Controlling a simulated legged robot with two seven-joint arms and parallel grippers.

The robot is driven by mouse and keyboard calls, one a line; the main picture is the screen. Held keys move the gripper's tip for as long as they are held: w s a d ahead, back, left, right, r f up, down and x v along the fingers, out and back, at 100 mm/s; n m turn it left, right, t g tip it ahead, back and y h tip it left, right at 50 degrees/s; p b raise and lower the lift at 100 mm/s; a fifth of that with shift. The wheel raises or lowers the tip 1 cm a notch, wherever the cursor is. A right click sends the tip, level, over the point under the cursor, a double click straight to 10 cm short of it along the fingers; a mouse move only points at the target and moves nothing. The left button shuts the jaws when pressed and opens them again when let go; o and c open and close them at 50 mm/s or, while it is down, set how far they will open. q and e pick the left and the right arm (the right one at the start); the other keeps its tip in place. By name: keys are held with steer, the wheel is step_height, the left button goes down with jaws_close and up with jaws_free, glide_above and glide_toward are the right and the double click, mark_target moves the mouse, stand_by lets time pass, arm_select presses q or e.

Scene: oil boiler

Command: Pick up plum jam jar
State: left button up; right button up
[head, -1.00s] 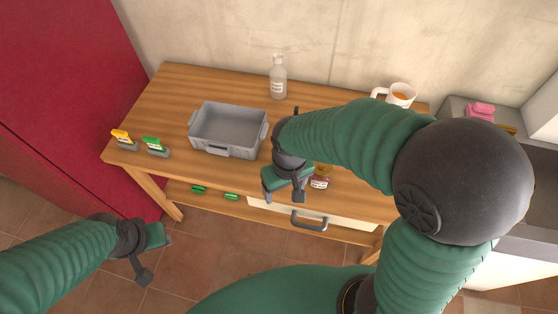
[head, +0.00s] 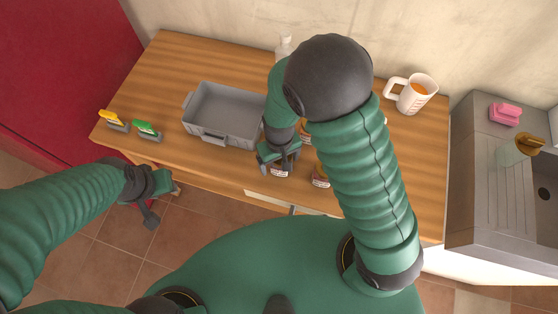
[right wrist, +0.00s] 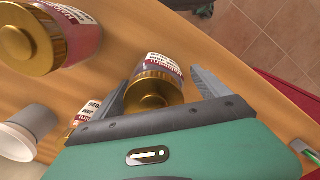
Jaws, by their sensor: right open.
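My right gripper (head: 279,160) is low over the front of the wooden table. In the right wrist view its open fingers (right wrist: 160,84) stand on either side of a jar with a gold lid and dark contents (right wrist: 156,84); I cannot tell if they touch it. The same jar shows partly under the gripper in the head view (head: 280,171). Another gold-lidded jar with reddish contents (right wrist: 50,38) is beside it, and a third (right wrist: 82,118) is partly hidden. The labels are not readable, so I cannot confirm which is plum. My left gripper (head: 158,198) is open and empty, off the table's front.
A grey tray (head: 192,110) stands left of my right gripper. Yellow (head: 114,121) and green (head: 147,131) items lie at the table's left end. A mug (head: 412,95) stands at the back right, and a bottle (head: 285,45) is partly hidden behind my right arm.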

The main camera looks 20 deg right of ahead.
steer(key=shift+w+d+f, duration=0.1)
steer(key=shift+d+f, duration=0.1)
steer(key=shift+f, duration=0.15)
steer(key=shift+d, duration=0.2)
steer(key=shift+d+r, duration=0.1)
steer(key=shift+d, duration=0.05)
steer(key=shift+c, duration=1.4)
steer(key=shift+a, duration=0.35)
steer(key=c, duration=1.4)
steer(key=shift+d, duration=0.15)
jaws_close()
